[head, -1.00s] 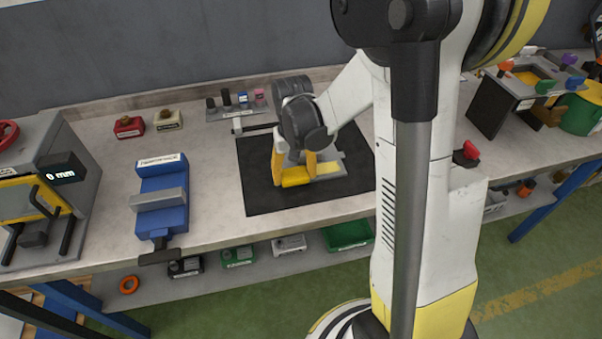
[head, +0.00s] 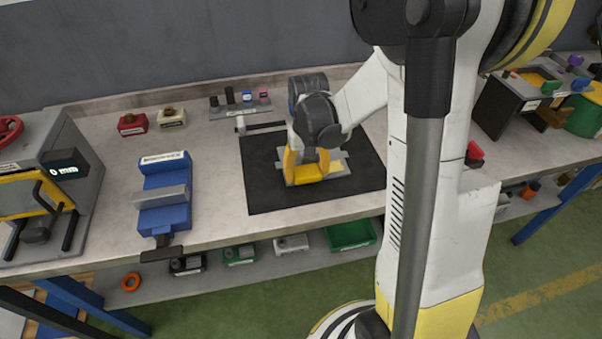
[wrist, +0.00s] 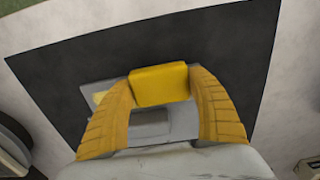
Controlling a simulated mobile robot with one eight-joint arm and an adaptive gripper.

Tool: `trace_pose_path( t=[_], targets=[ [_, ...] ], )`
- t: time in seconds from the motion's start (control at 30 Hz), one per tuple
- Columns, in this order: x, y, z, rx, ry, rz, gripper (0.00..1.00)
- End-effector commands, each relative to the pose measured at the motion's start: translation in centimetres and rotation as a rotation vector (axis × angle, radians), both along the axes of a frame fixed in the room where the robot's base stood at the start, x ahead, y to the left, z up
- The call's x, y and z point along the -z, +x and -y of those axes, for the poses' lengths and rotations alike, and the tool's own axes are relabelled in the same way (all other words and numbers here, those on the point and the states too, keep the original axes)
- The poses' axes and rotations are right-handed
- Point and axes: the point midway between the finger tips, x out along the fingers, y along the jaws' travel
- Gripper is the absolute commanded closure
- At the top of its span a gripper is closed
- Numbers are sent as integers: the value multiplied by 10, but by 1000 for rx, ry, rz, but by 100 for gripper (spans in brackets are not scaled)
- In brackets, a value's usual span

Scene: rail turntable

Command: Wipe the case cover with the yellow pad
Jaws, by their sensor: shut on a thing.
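My gripper (head: 306,167) is over the dark mat in the head view, pointing down, its yellow fingers on both sides of the yellow pad (wrist: 160,85). It is shut on the pad. The pad also shows low between the fingers in the head view (head: 305,174). The grey case cover (head: 340,166) lies on the mat under and beside the pad; it also shows in the wrist view (wrist: 150,126). A pale yellow patch shows on the cover near the left finger in the wrist view. Whether the pad touches the cover is hard to tell.
The black mat (head: 265,190) lies on the grey workbench (head: 115,175). A blue vise-like fixture (head: 165,200) stands left, and a machine with a display (head: 45,180) farther left. A rack of small pieces (head: 240,107) is behind the mat. Bare bench lies between fixture and mat.

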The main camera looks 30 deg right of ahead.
Motion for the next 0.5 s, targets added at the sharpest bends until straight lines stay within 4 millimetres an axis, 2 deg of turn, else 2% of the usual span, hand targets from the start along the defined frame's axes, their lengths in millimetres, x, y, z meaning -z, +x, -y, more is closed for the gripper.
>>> trace_pose_path(
  t=[0.27,0.5],
  targets=[
    [1,-1,2,2,-4,-1,58],
    [0,-4,16,4,-4,-1,59]
  ],
)
